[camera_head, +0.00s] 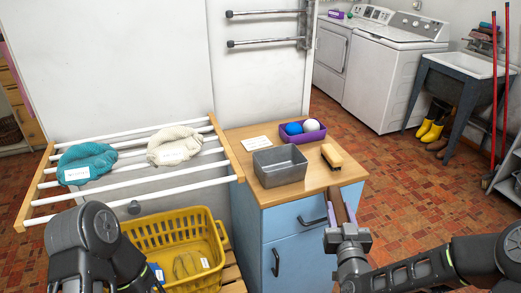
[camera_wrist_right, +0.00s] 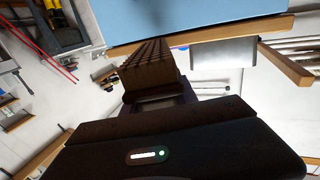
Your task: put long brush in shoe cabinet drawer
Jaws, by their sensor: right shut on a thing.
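My right gripper (camera_head: 341,213) is shut on a long brown brush (camera_head: 338,203) in front of the blue shoe cabinet, near its right side. The brush also shows in the right wrist view (camera_wrist_right: 150,68), with a ridged brown body reaching out from the jaws. The cabinet (camera_head: 290,265) has a wooden top and a blue drawer (camera_head: 295,217) with a dark bar handle; the drawer looks closed. The gripper and brush partly cover the drawer's right part. My left arm shows at the lower left; its gripper is not in view.
On the cabinet top are a grey tray (camera_head: 280,168), a purple box (camera_head: 302,136) with balls, a smaller brush (camera_head: 331,155) and a white card (camera_head: 256,142). A white-barred drying rack (camera_head: 130,190) and a yellow basket (camera_head: 212,225) stand left.

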